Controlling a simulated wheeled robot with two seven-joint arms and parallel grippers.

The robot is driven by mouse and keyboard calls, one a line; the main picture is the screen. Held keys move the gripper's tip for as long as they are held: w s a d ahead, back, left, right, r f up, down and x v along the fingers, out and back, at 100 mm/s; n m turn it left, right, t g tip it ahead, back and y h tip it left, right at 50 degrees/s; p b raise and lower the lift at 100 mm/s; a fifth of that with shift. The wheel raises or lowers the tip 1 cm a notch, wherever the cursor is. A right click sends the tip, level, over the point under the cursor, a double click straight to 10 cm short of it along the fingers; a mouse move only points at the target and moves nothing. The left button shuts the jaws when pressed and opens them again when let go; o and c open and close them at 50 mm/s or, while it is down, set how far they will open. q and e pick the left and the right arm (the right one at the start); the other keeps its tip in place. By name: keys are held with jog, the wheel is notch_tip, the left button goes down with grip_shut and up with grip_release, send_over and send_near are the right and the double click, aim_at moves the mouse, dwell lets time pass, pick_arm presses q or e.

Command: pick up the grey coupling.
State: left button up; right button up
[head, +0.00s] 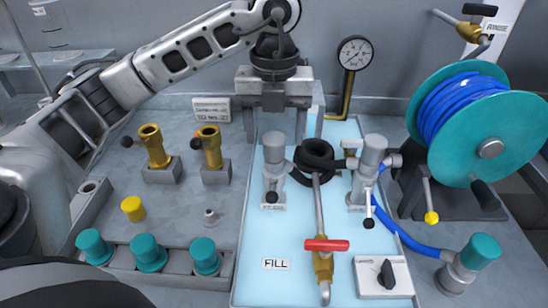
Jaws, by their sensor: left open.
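My left gripper (275,128) is open and points down over the back part of the mat. My right gripper is not in the picture.
Two brass fittings (154,147) (210,147) stand behind the coupling. A yellow cap (133,208) lies to its left, and teal caps (148,252) sit in front. Grey posts, a black hose coil (318,157) and a red-handled valve (325,246) occupy the mat (258,232). A blue hose reel (490,149) stands right.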

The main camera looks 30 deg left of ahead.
aim_at(274, 136)
pick_arm(q)
jog(key=f, duration=0.2)
jog(key=f+p, duration=0.1)
jog(key=f, duration=0.1)
jog(key=shift+w+a, duration=0.25)
jog(key=shift+a, duration=0.05)
jog(key=shift+f, duration=0.65)
jog(key=c, duration=1.3)
jog(key=shift+r, duration=0.15)
jog(key=shift+w+r+b, duration=0.1)
jog(key=shift+r+b, duration=0.2)
jog(key=shift+r, duration=0.25)
jog(key=s+d+r, duration=0.3)
jog(key=r, duration=0.1)
jog(key=s+d+r, duration=0.6)
jog(key=d+r, duration=0.1)
jog(key=shift+s+d+r, duration=0.1)
jog(key=shift+s+r, duration=0.25)
jog(key=shift+s, duration=0.05)
